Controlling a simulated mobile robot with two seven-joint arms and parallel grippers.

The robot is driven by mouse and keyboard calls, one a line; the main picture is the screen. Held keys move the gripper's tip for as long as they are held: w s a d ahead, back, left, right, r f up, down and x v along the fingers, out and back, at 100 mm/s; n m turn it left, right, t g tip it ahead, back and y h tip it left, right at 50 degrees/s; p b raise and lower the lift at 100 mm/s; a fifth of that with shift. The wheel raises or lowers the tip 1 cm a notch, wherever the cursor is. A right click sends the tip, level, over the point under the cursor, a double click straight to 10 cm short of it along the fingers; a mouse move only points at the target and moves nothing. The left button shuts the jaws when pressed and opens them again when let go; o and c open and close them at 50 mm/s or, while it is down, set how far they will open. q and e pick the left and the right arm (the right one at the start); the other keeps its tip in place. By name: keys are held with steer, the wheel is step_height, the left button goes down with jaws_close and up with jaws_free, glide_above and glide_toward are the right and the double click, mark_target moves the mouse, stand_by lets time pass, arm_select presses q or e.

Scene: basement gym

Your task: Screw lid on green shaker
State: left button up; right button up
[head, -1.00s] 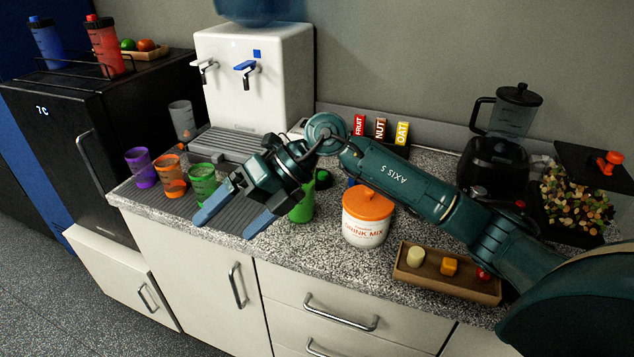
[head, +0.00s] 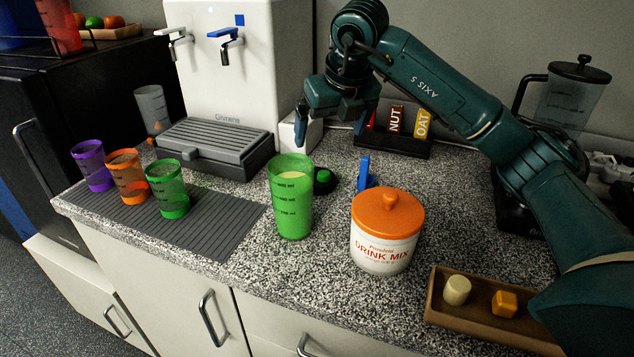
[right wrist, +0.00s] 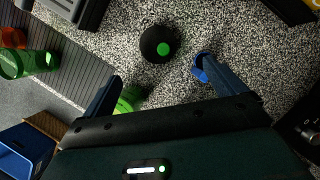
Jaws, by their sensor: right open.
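A green translucent shaker (head: 292,205) stands upright and open on the counter with pale contents inside. In the right wrist view, part of this shaker (right wrist: 128,100) shows beside the left finger, the rest hidden by my gripper. A black lid with a green cap (head: 323,181) lies on the counter just behind and right of the shaker, apart from it. In the right wrist view the lid (right wrist: 157,43) lies beyond the fingertips, between their lines. My right gripper (head: 331,138) is open and empty, pointing down above the counter behind the lid. My left gripper is out of view.
A drink mix tub (head: 385,245) with an orange lid stands right of the shaker, a blue scoop-like item (head: 365,174) behind it. Purple, orange and another green cup (head: 168,190) stand on the grey mat (head: 215,230). A water dispenser (head: 240,75) and bar rack (head: 400,146) stand behind.

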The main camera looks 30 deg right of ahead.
steer(key=shift+r, duration=0.1)
glide_above(317, 177)
steer(key=s, duration=0.2)
step_height(317, 177, down, 8)
steer(key=shift+s+d+r, duration=0.1)
steer(key=shift+d+r, duration=0.05)
steer(key=shift+r, duration=0.1)
steer(key=shift+x, duration=2.6)
steer(key=shift+s+a, duration=0.1)
steer(key=shift+a, duration=0.15)
steer(key=c, duration=1)
